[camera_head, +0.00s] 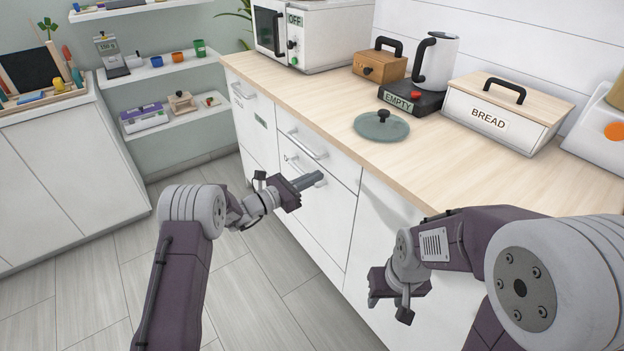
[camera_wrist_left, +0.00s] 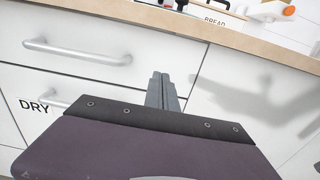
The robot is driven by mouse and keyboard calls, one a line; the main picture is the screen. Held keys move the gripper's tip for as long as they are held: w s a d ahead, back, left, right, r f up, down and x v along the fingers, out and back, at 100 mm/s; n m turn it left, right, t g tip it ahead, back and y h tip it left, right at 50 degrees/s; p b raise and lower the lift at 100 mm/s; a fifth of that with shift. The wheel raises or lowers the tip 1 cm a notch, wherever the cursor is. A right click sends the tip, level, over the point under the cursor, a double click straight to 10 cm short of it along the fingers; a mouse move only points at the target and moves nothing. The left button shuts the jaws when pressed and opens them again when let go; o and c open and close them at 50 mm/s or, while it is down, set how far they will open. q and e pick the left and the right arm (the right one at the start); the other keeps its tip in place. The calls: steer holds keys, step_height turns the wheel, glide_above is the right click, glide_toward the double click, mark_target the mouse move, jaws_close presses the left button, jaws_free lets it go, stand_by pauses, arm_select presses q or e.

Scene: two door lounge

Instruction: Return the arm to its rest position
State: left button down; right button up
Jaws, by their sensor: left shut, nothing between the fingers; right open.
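My left gripper (camera_head: 308,181) is in front of the drawer fronts below the counter, its fingers pointing right. The left wrist view shows its fingers (camera_wrist_left: 161,90) shut together with nothing between them. The drawer fronts and a bar handle (camera_wrist_left: 78,51) are behind it in that view. My right gripper (camera_head: 390,296) hangs low in front of the white cabinet door (camera_head: 375,232), at the lower right of the head view. Its fingertips are mostly hidden there. My left arm comes in from the lower left, and my right arm from the lower right.
The wooden counter (camera_head: 310,95) carries a microwave (camera_head: 325,35), wooden box (camera_head: 379,66), kettle (camera_head: 435,62), glass lid (camera_head: 381,126) and bread box (camera_head: 500,115). Its edge runs close above my grippers. Shelves (camera_head: 165,68) and a white cabinet (camera_head: 60,180) stand left. The floor (camera_head: 95,290) between is clear.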

arm_select(q)
steer(key=v, duration=0.6)
steer(key=shift+a+f+p, duration=0.35)
steer(key=shift+a, duration=0.05)
arm_select(e)
steer(key=shift+w+d+r, duration=0.1)
steer(key=shift+w+r, duration=0.25)
steer(key=shift+w, duration=0.1)
arm_select(q)
steer(key=shift+w, duration=0.1)
